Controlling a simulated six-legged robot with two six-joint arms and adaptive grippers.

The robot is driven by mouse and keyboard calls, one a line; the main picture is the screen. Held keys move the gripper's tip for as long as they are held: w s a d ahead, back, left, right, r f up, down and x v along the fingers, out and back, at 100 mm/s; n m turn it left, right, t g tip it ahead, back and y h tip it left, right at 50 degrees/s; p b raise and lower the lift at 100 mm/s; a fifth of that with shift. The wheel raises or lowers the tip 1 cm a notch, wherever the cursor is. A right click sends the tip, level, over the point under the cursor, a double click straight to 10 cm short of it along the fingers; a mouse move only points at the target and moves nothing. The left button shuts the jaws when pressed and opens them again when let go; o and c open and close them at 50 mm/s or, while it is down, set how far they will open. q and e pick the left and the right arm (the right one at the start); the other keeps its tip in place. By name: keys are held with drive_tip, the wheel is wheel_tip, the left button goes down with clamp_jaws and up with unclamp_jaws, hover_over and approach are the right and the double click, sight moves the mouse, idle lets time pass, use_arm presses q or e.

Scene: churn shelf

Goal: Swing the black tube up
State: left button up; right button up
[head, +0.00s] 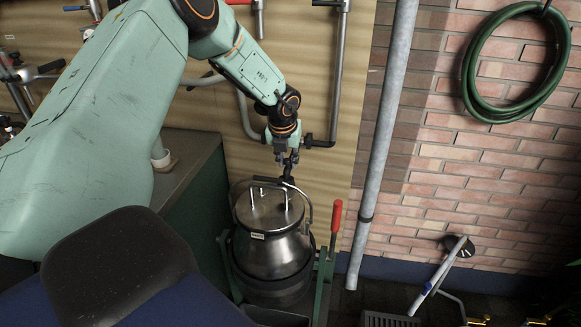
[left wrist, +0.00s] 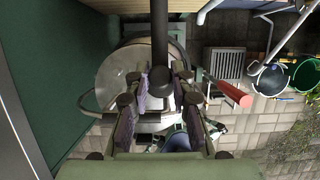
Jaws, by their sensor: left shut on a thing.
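The black tube (left wrist: 159,35) comes down from the top of the left wrist view, and its rounded end lies between the fingers of my left gripper (left wrist: 161,84). In the head view my left gripper (head: 286,156) points down, shut on the tube; a dark part of the tube (head: 288,171) shows just below the fingers, above the can's lid. The rest of the tube is hard to make out there. The steel churn can (head: 273,254) stands upright directly below, and its lid also shows in the left wrist view (left wrist: 118,78). My right gripper is not in view.
The can sits in a green frame with a red-handled lever (head: 335,217). Metal pipes (head: 340,70) run down the wooden panel. A grey pole (head: 384,150) stands to the right, before the brick wall with a green hose (head: 470,75). A floor grate (left wrist: 224,64) lies nearby.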

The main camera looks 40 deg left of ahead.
use_arm(q)
drive_tip(key=shift+w+a+r+p, duration=0.15)
drive_tip(key=shift+w+r+p, duration=0.15)
drive_tip(key=shift+r, duration=0.5)
drive_tip(key=shift+w+a+r+p, duration=0.15)
drive_tip(key=shift+r+p, duration=0.1)
drive_tip(key=shift+r, duration=0.5)
drive_tip(key=shift+w+a+r+p, duration=0.2)
drive_tip(key=shift+w+r, duration=0.15)
drive_tip(key=shift+r, duration=0.35)
drive_tip(key=shift+w+a+r+p, duration=0.15)
drive_tip(key=shift+w+r, duration=0.15)
drive_tip(key=shift+r, duration=0.4)
drive_tip(key=shift+w+a+r, duration=0.25)
drive_tip(key=shift+w+r, duration=0.2)
drive_tip(key=shift+r, duration=0.2)
drive_tip(key=shift+w+a+r, duration=0.2)
drive_tip(key=shift+w+r, duration=0.25)
drive_tip(key=shift+r, duration=0.2)
